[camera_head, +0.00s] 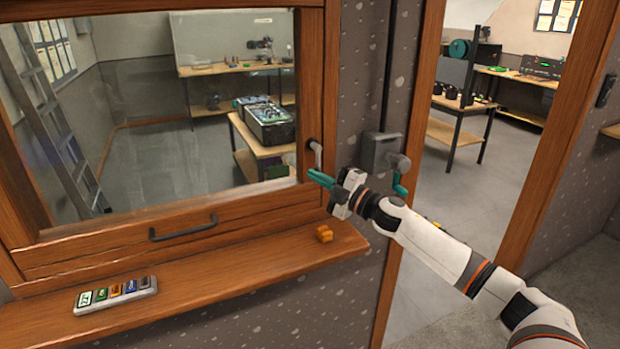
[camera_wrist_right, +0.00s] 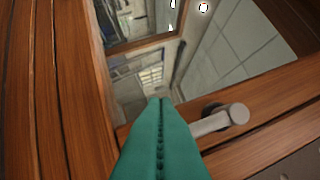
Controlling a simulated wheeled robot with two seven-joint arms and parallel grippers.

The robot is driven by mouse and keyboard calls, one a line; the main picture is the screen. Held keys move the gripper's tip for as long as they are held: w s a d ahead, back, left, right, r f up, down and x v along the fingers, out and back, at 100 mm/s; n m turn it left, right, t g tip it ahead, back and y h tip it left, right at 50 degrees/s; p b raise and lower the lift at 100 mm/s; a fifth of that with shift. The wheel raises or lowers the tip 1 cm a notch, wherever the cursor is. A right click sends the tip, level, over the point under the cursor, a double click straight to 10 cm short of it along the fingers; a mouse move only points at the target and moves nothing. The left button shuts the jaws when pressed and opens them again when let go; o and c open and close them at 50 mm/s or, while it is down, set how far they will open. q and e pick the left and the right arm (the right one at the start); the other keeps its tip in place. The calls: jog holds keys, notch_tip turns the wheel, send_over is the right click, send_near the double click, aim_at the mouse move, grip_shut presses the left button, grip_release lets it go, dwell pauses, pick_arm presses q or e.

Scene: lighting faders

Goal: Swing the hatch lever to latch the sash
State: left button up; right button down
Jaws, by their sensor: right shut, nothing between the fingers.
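The hatch lever (camera_head: 317,155) is a small grey handle on a dark pivot, on the right wooden post of the hatch. In the head view its arm hangs down from the pivot. It also shows in the right wrist view (camera_wrist_right: 225,119), to the right of my fingers. The sash (camera_head: 110,250) has a wooden bottom rail with a dark pull handle (camera_head: 183,228). My right gripper (camera_head: 310,173), with teal fingers, is shut and empty just below the lever's end; contact cannot be told. Its fingers fill the lower middle of the wrist view (camera_wrist_right: 160,105). My left gripper is out of view.
A wooden sill (camera_head: 240,270) runs below the sash. A grey wall box (camera_head: 381,150) with a teal-gripped crank (camera_head: 400,186) is close to my right wrist. An open doorway is further right.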

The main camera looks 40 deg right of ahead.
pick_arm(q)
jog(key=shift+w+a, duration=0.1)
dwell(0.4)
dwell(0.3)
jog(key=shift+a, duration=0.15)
